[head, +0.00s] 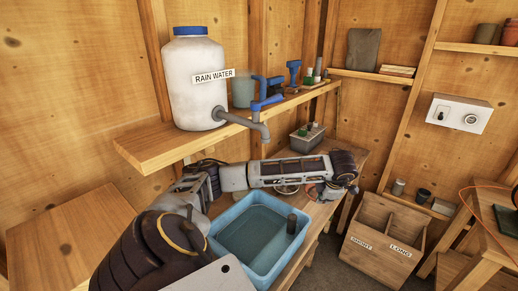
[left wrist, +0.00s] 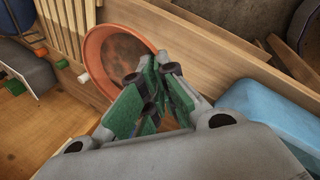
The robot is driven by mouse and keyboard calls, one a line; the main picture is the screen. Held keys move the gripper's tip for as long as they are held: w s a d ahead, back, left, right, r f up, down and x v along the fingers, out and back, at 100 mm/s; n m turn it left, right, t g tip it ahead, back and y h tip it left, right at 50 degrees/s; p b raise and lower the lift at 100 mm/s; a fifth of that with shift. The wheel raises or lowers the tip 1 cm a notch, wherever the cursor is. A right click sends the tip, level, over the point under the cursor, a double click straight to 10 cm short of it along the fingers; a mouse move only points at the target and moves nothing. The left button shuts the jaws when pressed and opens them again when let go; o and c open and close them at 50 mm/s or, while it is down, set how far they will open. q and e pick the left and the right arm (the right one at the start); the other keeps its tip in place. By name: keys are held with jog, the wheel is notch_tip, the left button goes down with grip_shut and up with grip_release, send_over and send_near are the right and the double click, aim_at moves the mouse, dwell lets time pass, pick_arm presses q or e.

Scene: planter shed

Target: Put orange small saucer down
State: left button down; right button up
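The orange small saucer (left wrist: 112,62) shows in the left wrist view as a round terracotta dish with a raised rim and a darker inside. My left gripper (left wrist: 157,82) has its green-padded fingers drawn close together at the saucer's near right rim, and they look shut on it. The fingers hide that part of the rim. In the head view my left gripper (head: 325,191) is at the far end of the arm, beyond the blue tub, mostly hidden by my own arm. The saucer is hardly visible there. My right gripper is not in view.
The blue tub (head: 218,243) of water stands on the bench close by, with a dark cylinder in it. A slatted wooden piece (left wrist: 66,18) is beside the saucer. A grey bin (head: 307,139) is at the back. A two-part wooden box (head: 376,256) stands right.

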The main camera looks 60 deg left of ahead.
pick_arm(q)
jog(key=w+d+r+m+g+h, duration=0.1)
jog(key=d+m+h, duration=0.3)
jog(key=d+m, duration=0.75)
jog(key=w+d+r+m+g+h, duration=0.15)
jog(key=d+m+h, duration=0.35)
jog(key=m, duration=1.2)
jog(key=s+d+f, duration=0.3)
jog(key=s+f, duration=0.3)
jog(key=shift+d+y, duration=0.3)
jog(key=shift+d, duration=0.05)
dwell(1.4)
jog(key=shift+f, duration=0.1)
